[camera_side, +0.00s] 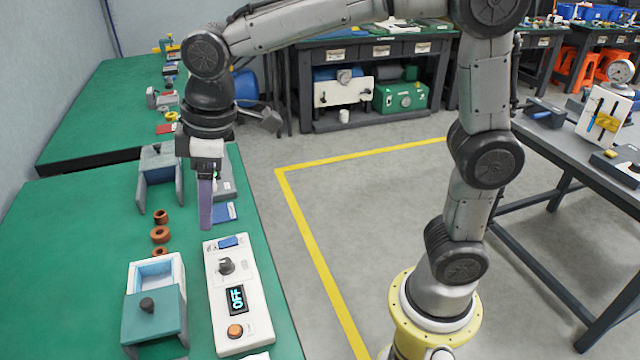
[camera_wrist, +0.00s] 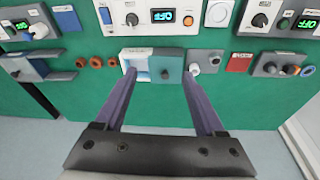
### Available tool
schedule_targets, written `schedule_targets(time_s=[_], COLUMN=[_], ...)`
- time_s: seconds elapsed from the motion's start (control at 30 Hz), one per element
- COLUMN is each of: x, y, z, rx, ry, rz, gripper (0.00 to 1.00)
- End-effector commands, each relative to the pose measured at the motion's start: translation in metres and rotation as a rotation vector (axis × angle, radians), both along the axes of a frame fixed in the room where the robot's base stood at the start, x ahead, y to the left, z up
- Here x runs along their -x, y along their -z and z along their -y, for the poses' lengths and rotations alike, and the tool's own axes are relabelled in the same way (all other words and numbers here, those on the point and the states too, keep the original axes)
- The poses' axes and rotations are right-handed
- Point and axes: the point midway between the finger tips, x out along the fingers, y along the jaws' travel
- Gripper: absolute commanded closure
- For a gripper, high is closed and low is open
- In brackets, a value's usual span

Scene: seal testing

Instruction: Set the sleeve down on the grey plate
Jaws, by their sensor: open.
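My gripper (camera_side: 206,222) hangs over the green table in the side view, fingers pointing down. In the wrist view my gripper (camera_wrist: 161,72) has its two purple fingers wide apart, with nothing held between them. Several brown ring-shaped pieces stand in a row, including a ring (camera_side: 160,235); they also show in the wrist view as a ring (camera_wrist: 96,63) left of the fingers. I cannot tell which piece is the sleeve. A flat grey piece (camera_side: 227,182) lies behind my gripper, partly hidden; I cannot tell if it is the grey plate.
A white box (camera_side: 142,275) with a teal lid (camera_side: 165,318) stands at the front of the table. Beside it lies a white panel (camera_side: 252,306) with a knob and an OFF display. A grey-blue stand (camera_side: 161,172) is behind the rings. The table's left side is clear.

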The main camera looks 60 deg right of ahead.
Motion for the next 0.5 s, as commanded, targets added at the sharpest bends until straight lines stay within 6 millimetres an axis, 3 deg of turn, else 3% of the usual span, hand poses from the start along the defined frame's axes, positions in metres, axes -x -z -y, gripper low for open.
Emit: schedule_targets(time_s=[0.03, 0.2, 0.33, 0.5], x=[0.017, 0.076, 0.123, 0.17], y=[-0.01, -0.022, -0.016, 0.001], z=[0.023, 0.08, 0.112, 0.135], rx=[-0.017, -0.064, -0.098, -0.131], ry=[0.064, 0.268, 0.416, 0.565], rz=[0.027, 0.102, 0.161, 0.222], gripper=[0.28, 0.28, 0.28, 0.28])
